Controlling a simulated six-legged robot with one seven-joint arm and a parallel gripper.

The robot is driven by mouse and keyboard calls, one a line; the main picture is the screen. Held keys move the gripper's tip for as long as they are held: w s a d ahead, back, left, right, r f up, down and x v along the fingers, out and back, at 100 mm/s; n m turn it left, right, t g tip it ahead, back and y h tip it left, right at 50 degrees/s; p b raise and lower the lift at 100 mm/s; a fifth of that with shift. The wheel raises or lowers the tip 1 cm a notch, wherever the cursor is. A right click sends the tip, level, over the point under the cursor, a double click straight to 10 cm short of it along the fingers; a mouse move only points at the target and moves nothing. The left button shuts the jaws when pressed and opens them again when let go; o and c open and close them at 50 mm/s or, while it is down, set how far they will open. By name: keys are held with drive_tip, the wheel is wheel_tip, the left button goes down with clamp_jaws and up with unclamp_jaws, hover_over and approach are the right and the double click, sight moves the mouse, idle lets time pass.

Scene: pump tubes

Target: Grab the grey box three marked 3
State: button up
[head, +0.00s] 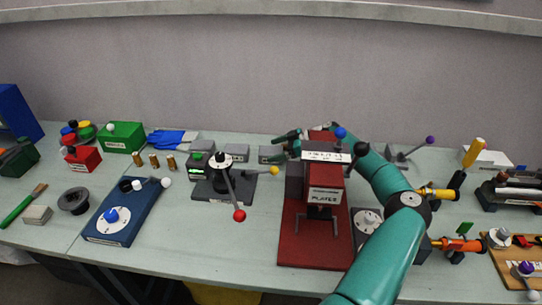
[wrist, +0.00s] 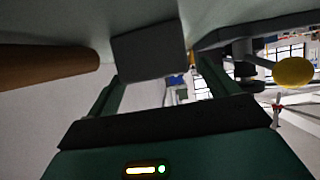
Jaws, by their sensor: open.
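Three small grey boxes stand in a row at the back of the table in the head view: a left one (head: 203,146), a middle one (head: 237,152) and a right one (head: 270,154). Their marks are too small to read, so I cannot tell the number on each. My gripper (head: 280,146) is open at the right box, partly covering its right side. In the wrist view a grey box (wrist: 149,52) sits ahead of and between the two spread fingers of my gripper (wrist: 158,82). I cannot tell whether the fingers touch it.
A lever device with a yellow knob (head: 274,170) and a red knob (head: 239,215) stands in front of the boxes; the yellow knob also shows in the wrist view (wrist: 294,72). A red press (head: 325,185) stands close right. A brown bar (wrist: 45,59) lies left in the wrist view.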

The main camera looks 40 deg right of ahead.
drive_tip(key=c, duration=1.2)
